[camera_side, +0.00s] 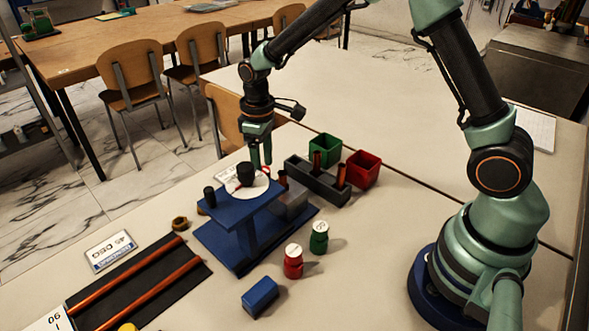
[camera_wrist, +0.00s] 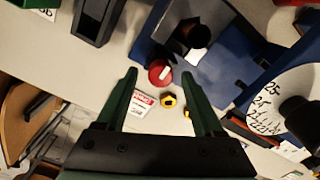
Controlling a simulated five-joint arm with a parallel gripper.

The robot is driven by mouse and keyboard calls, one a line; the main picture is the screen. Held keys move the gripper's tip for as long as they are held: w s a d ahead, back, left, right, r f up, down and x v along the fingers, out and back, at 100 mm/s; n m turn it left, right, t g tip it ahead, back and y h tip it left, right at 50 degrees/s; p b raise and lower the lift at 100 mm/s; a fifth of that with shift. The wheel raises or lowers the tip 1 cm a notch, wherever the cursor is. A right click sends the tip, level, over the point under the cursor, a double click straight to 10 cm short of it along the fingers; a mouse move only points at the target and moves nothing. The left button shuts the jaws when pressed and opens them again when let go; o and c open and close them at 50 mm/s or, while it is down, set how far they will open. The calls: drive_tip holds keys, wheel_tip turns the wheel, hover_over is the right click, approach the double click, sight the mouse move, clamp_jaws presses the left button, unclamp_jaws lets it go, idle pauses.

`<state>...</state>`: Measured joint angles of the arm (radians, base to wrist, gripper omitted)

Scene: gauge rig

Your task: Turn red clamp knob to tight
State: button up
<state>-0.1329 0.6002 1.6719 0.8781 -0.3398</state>
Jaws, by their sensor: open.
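The red clamp knob (camera_wrist: 160,72) shows in the wrist view as a small red disc with a white bar, at the edge of the blue gauge rig. In that view it appears between the tips of my open gripper (camera_wrist: 159,78), with nothing held. Whether the fingers are level with it or above it I cannot tell. In the side view my gripper (camera_side: 261,163) points down behind the blue rig (camera_side: 243,218), close to its white dial (camera_side: 262,184).
A dark tray with copper rods (camera_side: 318,186), a green bin (camera_side: 325,149) and a red bin (camera_side: 363,169) stand right of the rig. A red jar (camera_side: 293,262), green jar (camera_side: 319,238) and blue block (camera_side: 260,296) stand in front. Yellow nuts (camera_wrist: 168,100) show near the fingers.

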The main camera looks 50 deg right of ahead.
drive_tip(key=shift+f, duration=0.35)
clamp_jaws()
